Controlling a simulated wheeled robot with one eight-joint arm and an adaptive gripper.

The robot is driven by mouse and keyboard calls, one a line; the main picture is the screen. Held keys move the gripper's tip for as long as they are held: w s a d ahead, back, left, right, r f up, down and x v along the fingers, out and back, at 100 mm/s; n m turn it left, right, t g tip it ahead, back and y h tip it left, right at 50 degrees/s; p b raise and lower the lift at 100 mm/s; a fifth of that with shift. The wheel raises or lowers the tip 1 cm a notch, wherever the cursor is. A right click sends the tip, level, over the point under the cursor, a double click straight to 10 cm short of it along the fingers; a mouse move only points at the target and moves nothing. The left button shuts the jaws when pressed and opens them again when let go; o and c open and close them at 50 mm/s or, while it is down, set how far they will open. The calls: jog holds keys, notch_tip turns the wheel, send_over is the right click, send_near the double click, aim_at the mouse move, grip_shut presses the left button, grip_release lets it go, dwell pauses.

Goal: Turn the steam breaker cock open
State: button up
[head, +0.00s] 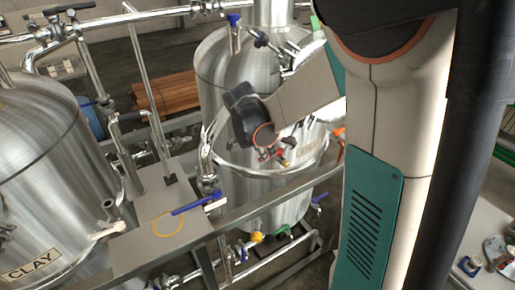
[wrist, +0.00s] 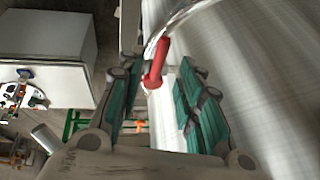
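A red handle (wrist: 155,63) stands out beside the steel tank wall (wrist: 245,70) in the wrist view, near a bright curved pipe. I take it for the steam breaker cock, but no label on it is readable. My gripper (wrist: 160,85) is open, with the red handle between its two green-padded fingers; neither finger clearly touches it. In the head view a small red part (head: 284,161) shows at the front of the middle tank (head: 240,195), below my forearm. My gripper is mostly hidden there by my arm.
A curved rail (head: 265,171) rings the middle tank. A blue-handled valve (head: 200,203) and a yellow ring (head: 168,222) are at the grey platform (head: 140,245). The CLAY tank (head: 45,180) stands left. A white cabinet (wrist: 55,55) shows in the wrist view.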

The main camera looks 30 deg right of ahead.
jog(key=shift+x, duration=1.85)
jog(key=shift+c, duration=0.3)
grip_shut()
